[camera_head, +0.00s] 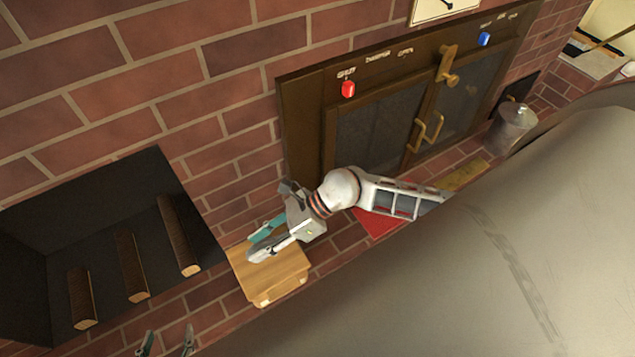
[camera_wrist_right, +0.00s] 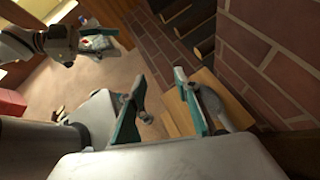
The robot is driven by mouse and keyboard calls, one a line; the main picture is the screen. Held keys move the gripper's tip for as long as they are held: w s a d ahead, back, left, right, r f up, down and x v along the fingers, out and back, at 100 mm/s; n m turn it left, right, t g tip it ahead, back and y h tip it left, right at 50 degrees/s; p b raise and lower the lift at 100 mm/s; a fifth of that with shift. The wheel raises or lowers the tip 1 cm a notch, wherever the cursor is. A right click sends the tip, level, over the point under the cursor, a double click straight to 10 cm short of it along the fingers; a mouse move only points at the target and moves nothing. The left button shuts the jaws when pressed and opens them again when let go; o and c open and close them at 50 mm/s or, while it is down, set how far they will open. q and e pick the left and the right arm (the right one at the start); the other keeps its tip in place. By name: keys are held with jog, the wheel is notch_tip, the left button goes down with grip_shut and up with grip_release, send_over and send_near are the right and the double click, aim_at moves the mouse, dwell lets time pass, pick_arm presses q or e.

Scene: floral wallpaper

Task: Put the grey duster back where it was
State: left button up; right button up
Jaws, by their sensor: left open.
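I cannot pick out the grey duster with certainty in either view. My right gripper (camera_head: 256,243) is over a small wooden box or stool (camera_head: 275,283) beside the brick wall. Its teal-padded fingers stand apart in the right wrist view (camera_wrist_right: 157,105), with no thing clearly between them. The wooden box (camera_wrist_right: 235,105) is behind the right-hand finger there. My left gripper (camera_head: 167,343) is at the bottom edge of the head view, with its two fingertips apart. It also shows at the upper left of the wrist view (camera_wrist_right: 97,38), in front of a pale, cluttered patch.
A black recess with several logs (camera_head: 127,265) is at the left. A brown cabinet with brass handles (camera_head: 425,130) is on the brick wall. A red mat (camera_head: 378,224) and a metal canister (camera_head: 511,128) are farther right. Open floor (camera_wrist_right: 60,85) shows in the wrist view.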

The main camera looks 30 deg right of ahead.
jog(key=a+r+m+t+y, duration=0.45)
jog(key=r+m, duration=0.35)
jog(key=m, duration=0.3)
jog(key=w+d+m+t+h, duration=0.3)
jog(key=d+m+t+h, duration=0.3)
jog(key=m, duration=0.8)
jog(key=s+d+f+m+g+h, duration=0.1)
jog(key=s+d+f+m+h, duration=0.2)
jog(key=s+d+f+m, duration=0.2)
jog(key=s+d+f+m+g+h, duration=0.1)
jog(key=s+d+f+m+h, duration=0.3)
jog(key=f+m, duration=0.5)
jog(key=s+d+m, duration=0.1)
jog(key=m, duration=0.4)
jog(key=shift+d+f+m, duration=0.3)
jog(key=shift+d, duration=0.05)
jog(key=shift+g, duration=0.25)
